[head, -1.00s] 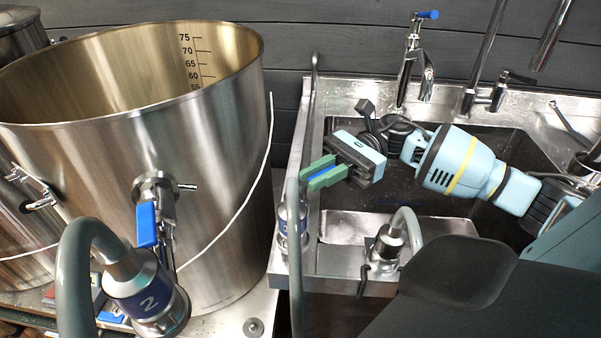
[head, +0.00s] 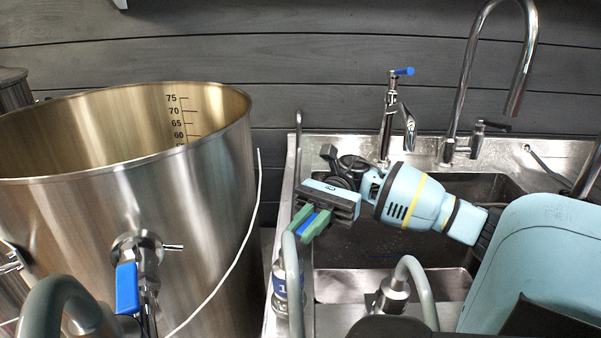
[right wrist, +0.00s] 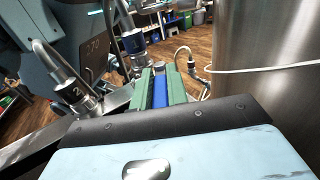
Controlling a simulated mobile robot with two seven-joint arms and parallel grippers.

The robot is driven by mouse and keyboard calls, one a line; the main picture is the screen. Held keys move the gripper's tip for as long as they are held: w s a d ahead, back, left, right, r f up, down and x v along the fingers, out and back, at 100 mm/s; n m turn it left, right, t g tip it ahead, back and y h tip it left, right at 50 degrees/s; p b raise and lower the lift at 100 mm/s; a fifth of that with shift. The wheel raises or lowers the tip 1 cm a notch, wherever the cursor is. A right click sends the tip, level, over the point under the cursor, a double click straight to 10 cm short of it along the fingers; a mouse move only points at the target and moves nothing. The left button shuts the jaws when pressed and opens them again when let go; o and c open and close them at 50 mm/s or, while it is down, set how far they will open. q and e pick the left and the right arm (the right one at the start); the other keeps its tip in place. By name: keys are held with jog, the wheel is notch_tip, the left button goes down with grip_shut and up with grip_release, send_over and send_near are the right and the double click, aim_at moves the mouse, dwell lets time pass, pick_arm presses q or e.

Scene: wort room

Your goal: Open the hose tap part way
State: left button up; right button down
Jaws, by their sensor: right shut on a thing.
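My right gripper (head: 308,224) reaches in from the right over the front left part of the sink. Its green fingers are shut on a narrow blue lever. In the right wrist view the blue lever (right wrist: 160,92) lies lengthwise between the two green fingers (right wrist: 161,84). What the lever is fixed to is hidden, so I cannot tell how far it is turned. A chrome tap (head: 391,118) with a small blue handle stands at the back of the sink, apart from the gripper. My left gripper is not in view.
A large steel kettle (head: 120,215) with a blue-handled valve (head: 127,288) stands at left. Grey hoses rise near the front, one (head: 291,265) close to my right fingers. A tall chrome faucet (head: 462,75) stands behind the steel sink (head: 345,290).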

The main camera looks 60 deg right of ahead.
jog(key=c, duration=1.4)
grip_release()
jog(key=shift+d, duration=0.1)
jog(key=shift+w+d+b, duration=0.15)
jog(key=shift+d+b, duration=0.2)
jog(key=shift+d, duration=1.6)
jog(key=shift+w+d+b, duration=0.15)
jog(key=shift+d+b, duration=0.15)
jog(key=shift+d, duration=1.6)
